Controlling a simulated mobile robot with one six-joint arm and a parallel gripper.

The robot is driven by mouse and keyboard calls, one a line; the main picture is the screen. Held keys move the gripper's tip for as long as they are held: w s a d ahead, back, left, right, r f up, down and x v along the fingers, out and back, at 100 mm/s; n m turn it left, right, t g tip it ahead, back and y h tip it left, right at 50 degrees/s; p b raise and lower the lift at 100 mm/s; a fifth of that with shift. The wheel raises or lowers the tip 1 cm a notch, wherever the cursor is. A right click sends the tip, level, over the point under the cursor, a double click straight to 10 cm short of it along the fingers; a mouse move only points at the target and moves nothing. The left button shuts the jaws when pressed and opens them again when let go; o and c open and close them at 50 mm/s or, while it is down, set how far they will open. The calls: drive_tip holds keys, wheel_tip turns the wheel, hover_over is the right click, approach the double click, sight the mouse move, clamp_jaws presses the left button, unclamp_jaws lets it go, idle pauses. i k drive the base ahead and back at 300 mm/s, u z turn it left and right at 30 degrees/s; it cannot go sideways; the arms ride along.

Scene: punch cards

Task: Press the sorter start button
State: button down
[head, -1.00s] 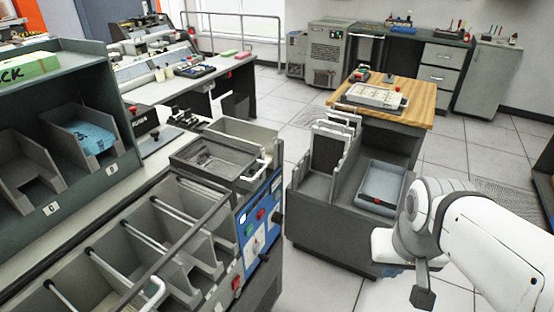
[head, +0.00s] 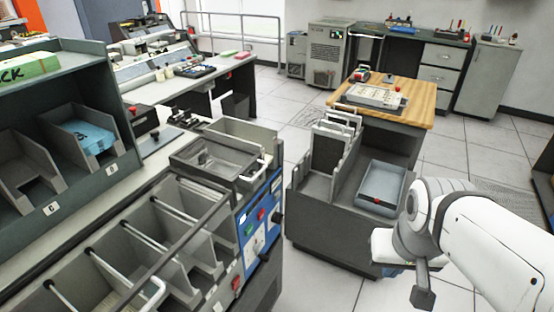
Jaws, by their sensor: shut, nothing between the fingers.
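The card sorter (head: 190,235) stands at the left front, with a row of open grey pockets and a card tray (head: 220,160) on top. Its blue control panel (head: 249,218) faces right, towards the aisle. The panel carries a red button (head: 262,214), a small green button (head: 248,227), dark knobs and a pale plate. Their labels are too small to read, so I cannot tell which is marked start. My white arm is at the right, well apart from the panel. My gripper's fingers cannot be made out.
A grey card cart (head: 330,225) with upright racks and a blue-grey tray (head: 381,187) stands between the panel and my arm. A wooden-topped table (head: 420,95) is behind it. A narrow strip of tiled floor (head: 300,285) is clear beside the sorter.

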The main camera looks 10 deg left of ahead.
sight(249, 227)
drive_tip(key=u, duration=1.45)
drive_tip(key=k, duration=1.45)
drive_tip(key=z, duration=0.25)
drive_tip(key=i, duration=1)
drive_tip(key=z, duration=0.05)
